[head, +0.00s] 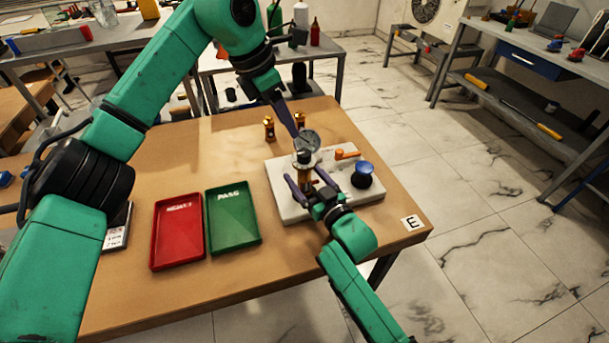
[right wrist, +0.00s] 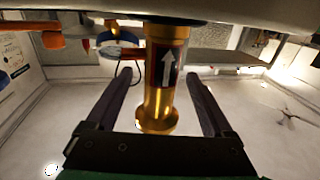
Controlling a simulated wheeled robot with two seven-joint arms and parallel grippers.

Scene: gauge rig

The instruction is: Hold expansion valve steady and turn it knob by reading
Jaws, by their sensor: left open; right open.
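The expansion valve (head: 304,172) stands upright on a pale rig block (head: 288,211), mostly hidden by my grippers. The right wrist view shows its brass body (right wrist: 160,95) with a white arrow on a dark label. My right gripper (right wrist: 160,78) is open, one finger on each side of the body with visible gaps. My left gripper (head: 299,133) is open and comes down from above to the valve's top, beside a dark round part (head: 309,141). Whether it touches the knob I cannot tell. The block also carries an orange lever (head: 346,155) and a blue round part (head: 363,171).
Two small brass fittings (head: 268,128) stand behind the block. A red reject tray (head: 177,232) and a green pass tray (head: 232,216) lie to the left. The wooden table (head: 240,280) is clear in front of the trays. A card marked E (head: 412,223) lies at the right corner.

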